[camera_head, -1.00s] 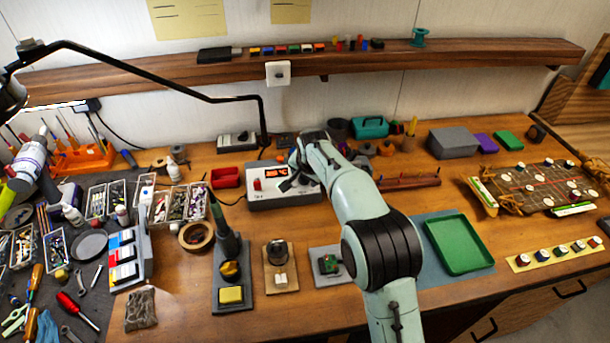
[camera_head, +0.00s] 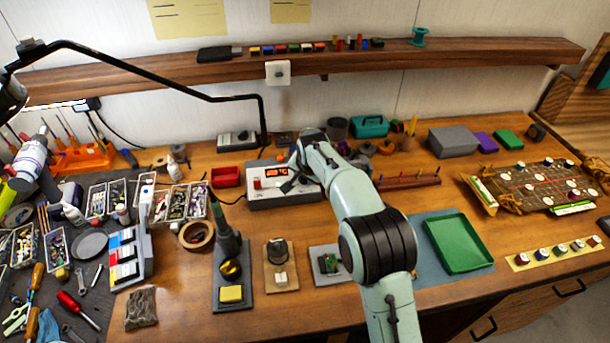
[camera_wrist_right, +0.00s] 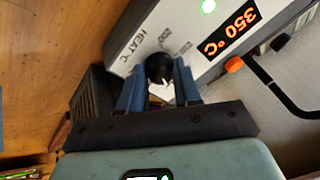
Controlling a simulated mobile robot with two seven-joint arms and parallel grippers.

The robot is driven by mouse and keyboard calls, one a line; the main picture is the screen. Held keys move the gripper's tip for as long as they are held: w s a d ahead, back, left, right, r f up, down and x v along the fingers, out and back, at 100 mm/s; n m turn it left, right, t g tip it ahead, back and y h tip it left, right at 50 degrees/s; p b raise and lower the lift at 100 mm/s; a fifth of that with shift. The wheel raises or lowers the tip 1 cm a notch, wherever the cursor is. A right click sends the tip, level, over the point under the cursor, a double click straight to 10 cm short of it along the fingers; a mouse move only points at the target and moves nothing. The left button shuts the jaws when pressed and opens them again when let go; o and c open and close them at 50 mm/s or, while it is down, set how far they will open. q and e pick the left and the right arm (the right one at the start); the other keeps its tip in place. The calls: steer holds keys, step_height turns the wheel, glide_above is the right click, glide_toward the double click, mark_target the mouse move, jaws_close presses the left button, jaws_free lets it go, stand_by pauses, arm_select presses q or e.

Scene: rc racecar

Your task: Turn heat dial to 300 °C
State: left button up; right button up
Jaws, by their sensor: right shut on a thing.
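The soldering station (camera_head: 284,198) is a light grey box with a red lit display (camera_head: 277,171) at the back of the bench. In the right wrist view its display (camera_wrist_right: 231,34) reads 350 °C, and a green light glows near it. The black heat dial (camera_wrist_right: 159,67) sits on the panel beside the "HEAT °C" label. My right gripper (camera_wrist_right: 160,84) is shut on the dial, with a blue finger on either side. In the head view the right gripper (camera_head: 291,179) is at the station's front panel, and my arm hides part of the station. My left gripper is not in view.
A soldering iron stand (camera_head: 232,272) with a yellow sponge is in front of the station. A red bin (camera_head: 226,177) stands to its left and a tape roll (camera_head: 196,235) lies nearer. A green tray (camera_head: 459,243) lies right of my arm. A black lamp arm (camera_head: 190,91) passes above.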

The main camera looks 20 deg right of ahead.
steer(key=n+p, duration=0.1)
steer(key=n, duration=0.3)
steer(key=shift+d+r+y, duration=0.1)
steer(key=shift+r+y, duration=0.05)
steer(key=shift+y, duration=0.15)
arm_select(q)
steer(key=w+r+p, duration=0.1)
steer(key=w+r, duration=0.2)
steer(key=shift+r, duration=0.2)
arm_select(e)
steer(key=n, duration=0.5)
steer(key=shift+y, duration=0.3)
steer(key=shift+n, duration=0.3)
steer(key=o, duration=1.1)
steer(key=shift+c, duration=0.2)
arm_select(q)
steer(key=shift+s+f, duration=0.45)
arm_select(e)
steer(key=v, duration=1.3)
steer(key=shift+r, duration=0.15)
steer(key=shift+w, duration=0.1)
